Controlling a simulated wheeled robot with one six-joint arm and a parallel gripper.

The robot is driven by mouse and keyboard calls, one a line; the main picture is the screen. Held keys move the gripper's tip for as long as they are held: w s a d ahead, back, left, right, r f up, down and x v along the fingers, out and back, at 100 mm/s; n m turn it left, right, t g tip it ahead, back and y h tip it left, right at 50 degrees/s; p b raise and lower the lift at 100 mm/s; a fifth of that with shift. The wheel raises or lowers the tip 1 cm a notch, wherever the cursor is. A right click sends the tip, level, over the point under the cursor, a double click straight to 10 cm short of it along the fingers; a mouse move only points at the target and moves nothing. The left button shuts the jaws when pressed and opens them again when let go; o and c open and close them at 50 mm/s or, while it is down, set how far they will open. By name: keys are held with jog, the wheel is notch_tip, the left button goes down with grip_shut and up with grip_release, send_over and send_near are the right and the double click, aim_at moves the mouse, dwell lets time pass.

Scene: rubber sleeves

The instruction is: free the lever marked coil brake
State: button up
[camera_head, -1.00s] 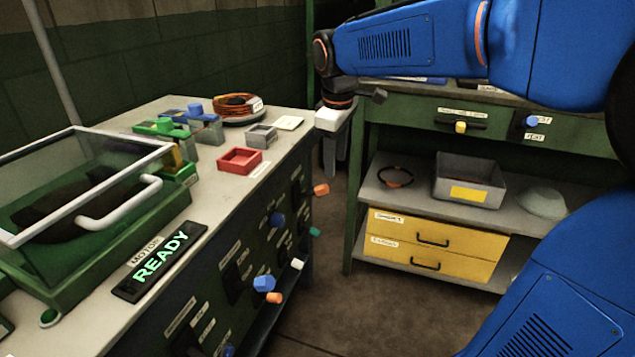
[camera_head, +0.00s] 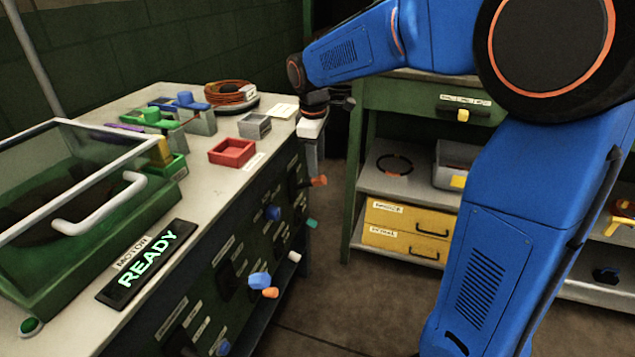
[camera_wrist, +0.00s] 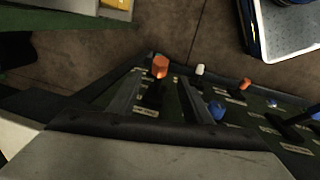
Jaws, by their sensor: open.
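Several levers with coloured sleeves stick out of the bench's front panel. Their labels are too small to read, so I cannot tell which is marked coil brake. The far orange-sleeved lever (camera_head: 318,181) is just below my gripper (camera_head: 313,160), which hangs at the bench's far right corner. In the wrist view my gripper (camera_wrist: 160,92) is open, and the orange sleeve (camera_wrist: 160,67) shows between its fingers, apparently untouched. A white sleeve (camera_wrist: 200,70), another orange sleeve (camera_wrist: 245,84) and a blue sleeve (camera_wrist: 217,110) are to its right. A teal sleeve (camera_head: 311,223) shows in the head view.
The bench top (camera_head: 215,185) holds a red tray (camera_head: 232,151), a grey tray (camera_head: 254,125), a cable coil (camera_head: 229,93) and a clear-lidded box (camera_head: 85,190). A sign (camera_head: 145,265) reads "MOTOR READY". A green shelf unit (camera_head: 385,110) stands behind; bare floor (camera_head: 350,300) lies between.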

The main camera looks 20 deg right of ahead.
aim_at(317, 182)
jog(key=f, duration=0.5)
jog(key=w+f, duration=0.1)
jog(key=f, duration=0.2)
jog(key=shift+d+f, duration=0.25)
jog(key=shift+d, duration=0.05)
grip_shut()
